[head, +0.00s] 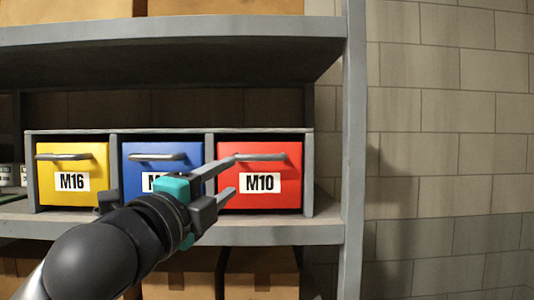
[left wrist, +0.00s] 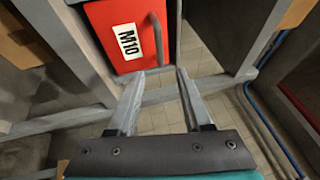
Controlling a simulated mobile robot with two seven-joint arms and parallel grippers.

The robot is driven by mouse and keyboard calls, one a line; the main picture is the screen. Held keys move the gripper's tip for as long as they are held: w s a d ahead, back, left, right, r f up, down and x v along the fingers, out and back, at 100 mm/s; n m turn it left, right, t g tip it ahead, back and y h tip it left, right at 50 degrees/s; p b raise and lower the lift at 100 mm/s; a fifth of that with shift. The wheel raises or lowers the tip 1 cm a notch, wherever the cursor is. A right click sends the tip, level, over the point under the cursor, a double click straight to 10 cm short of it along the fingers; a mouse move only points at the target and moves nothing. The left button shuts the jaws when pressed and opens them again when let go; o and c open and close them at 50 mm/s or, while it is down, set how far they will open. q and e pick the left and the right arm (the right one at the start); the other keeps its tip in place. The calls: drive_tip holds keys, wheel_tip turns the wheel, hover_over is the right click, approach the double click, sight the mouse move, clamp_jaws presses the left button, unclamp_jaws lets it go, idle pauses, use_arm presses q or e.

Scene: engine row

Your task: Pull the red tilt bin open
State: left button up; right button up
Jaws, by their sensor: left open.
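The red tilt bin (head: 286,193) labelled M10 stands upright at the right end of a row of three bins on the shelf. Its grey bar handle (head: 262,157) runs along the upper front. My left gripper (head: 234,174) is open in front of the bin, its upper finger close to the left end of the handle. In the left wrist view the red bin (left wrist: 108,28) is at the upper left, and its handle (left wrist: 157,38) lies beyond the open fingers (left wrist: 157,76). Nothing shows between the fingers. I cannot tell whether a finger touches the handle. My right gripper is not in view.
A blue bin (head: 134,180), partly hidden by my left arm, and a yellow bin (head: 98,160) labelled M16 stand to the left. A grey shelf post (head: 354,150) rises just right of the red bin. Cardboard boxes (head: 262,286) are below. A shelf board (head: 180,28) is above.

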sight(258, 159)
use_arm(q)
drive_tip(key=p+x, duration=0.3)
drive_tip(key=x, duration=1.1)
drive_tip(key=shift+w+p, duration=0.25)
drive_tip(key=shift+p, duration=0.15)
clamp_jaws()
idle(1.0)
